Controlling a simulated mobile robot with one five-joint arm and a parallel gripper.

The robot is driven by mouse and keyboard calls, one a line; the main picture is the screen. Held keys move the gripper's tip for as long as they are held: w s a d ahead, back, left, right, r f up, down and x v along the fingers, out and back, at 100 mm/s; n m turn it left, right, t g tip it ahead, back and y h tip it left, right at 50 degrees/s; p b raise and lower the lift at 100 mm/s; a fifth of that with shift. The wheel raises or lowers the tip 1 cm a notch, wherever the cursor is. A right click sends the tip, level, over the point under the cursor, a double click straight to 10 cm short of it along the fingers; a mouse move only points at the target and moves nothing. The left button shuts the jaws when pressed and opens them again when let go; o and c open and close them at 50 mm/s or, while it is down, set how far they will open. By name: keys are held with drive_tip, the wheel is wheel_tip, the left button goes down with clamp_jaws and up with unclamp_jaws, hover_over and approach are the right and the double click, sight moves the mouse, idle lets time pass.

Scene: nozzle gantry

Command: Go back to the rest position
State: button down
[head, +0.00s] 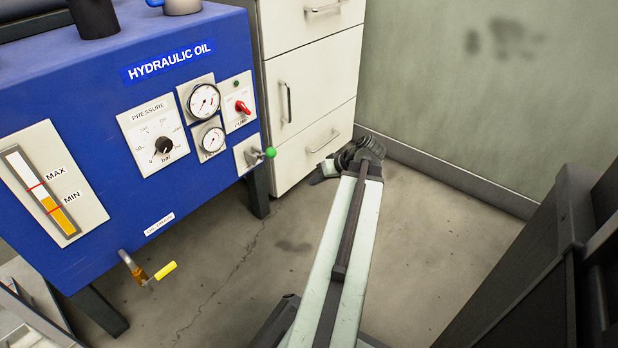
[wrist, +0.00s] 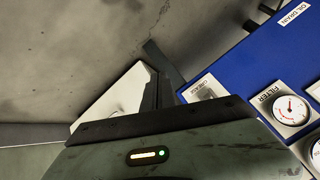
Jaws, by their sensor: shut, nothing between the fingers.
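My gripper (head: 322,172) is at the far end of my arm, low in front of the white drawer cabinet (head: 310,92). It is small and partly hidden by my wrist in the head view. In the wrist view my gripper (wrist: 152,62) shows its dark fingers shut together with nothing between them. The blue hydraulic oil unit (head: 105,95) stands to the left of my arm, apart from it. Its face also shows at the right of the wrist view (wrist: 237,70).
The unit carries a red pump switch (head: 243,107), a green-tipped lever (head: 270,152) and a yellow-handled drain valve (head: 165,270), which stick out. A green-grey wall (head: 480,90) is behind. A dark structure (head: 540,270) stands at right. Floor (head: 430,230) between is clear.

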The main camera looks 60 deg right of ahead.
idle(0.4)
drive_tip(key=w+a+r+n+g+y+p, duration=0.1)
drive_tip(key=w+a+r+n+y+p, duration=0.2)
drive_tip(key=w+a, duration=0.85)
drive_tip(key=w+a+r+n+g+y+p, duration=0.1)
drive_tip(key=w+a+r+n+p, duration=0.3)
drive_tip(key=w+a, duration=0.8)
drive_tip(key=w+a+r+n+g+h+p, duration=0.1)
drive_tip(key=a+n+g+p, duration=0.2)
drive_tip(key=a, duration=1.4)
drive_tip(key=a+r+n+g+h+p, duration=0.1)
drive_tip(key=a+r+g+p, duration=0.3)
drive_tip(key=a, duration=1.2)
drive_tip(key=s+d+m+h+p, duration=0.2)
drive_tip(key=d+m+p, duration=0.1)
drive_tip(key=d+m, duration=0.1)
wheel_tip(320, 180, up, 35)
drive_tip(key=p, duration=3.6)
drive_tip(key=shift+a+t, duration=0.3)
drive_tip(key=shift+a, duration=0.05)
